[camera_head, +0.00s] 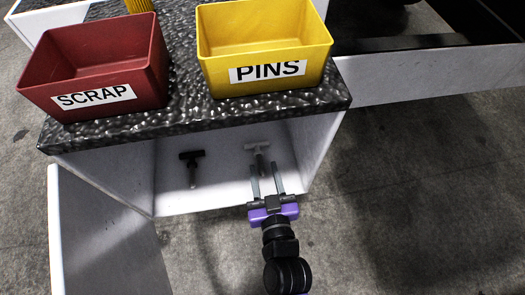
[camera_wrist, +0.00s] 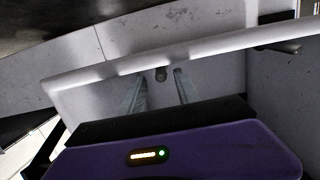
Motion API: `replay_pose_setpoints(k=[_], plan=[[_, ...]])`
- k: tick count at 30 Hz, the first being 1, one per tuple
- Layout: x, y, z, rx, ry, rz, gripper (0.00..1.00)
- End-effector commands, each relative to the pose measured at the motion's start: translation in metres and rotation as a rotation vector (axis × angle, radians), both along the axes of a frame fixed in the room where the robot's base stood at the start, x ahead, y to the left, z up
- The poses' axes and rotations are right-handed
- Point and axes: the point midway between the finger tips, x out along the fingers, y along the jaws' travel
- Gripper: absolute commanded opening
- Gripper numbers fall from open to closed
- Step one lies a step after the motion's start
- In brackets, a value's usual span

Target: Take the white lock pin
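The white lock pin (camera_head: 258,149) has a T-shaped handle and a shaft. It is inside the open white cabinet, right of the middle. My gripper (camera_head: 266,166) is open at the cabinet's mouth, with its two fingers apart near the pin's shaft. Whether they touch it I cannot tell. In the wrist view a small grey pin end (camera_wrist: 161,74) shows between the open fingers (camera_wrist: 160,80); most of that pin is hidden there.
A black T-shaped pin (camera_head: 192,157) is to the left in the same cabinet (camera_head: 230,206). A red SCRAP bin (camera_head: 92,76) and a yellow PINS bin (camera_head: 265,87) stand on the dark countertop (camera_head: 185,122) above. An open door (camera_head: 95,235) stands at the left.

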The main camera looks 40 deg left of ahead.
Motion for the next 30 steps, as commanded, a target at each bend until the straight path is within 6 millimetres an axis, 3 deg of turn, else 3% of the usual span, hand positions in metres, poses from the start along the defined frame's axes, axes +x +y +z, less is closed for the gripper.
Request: replay_pose_setpoints(k=[12, 22, 28, 30], plan=[[0.030, 0.039, -0.014, 0.001, -0.001, -0.002, 0.39], [0.034, 0.044, -0.016, -0.001, 0.000, -0.002, 0.39], [0.034, 0.044, -0.016, -0.001, 0.000, -0.002, 0.00], [0.033, 0.043, -0.016, -0.001, 0.000, -0.002, 0.00]])
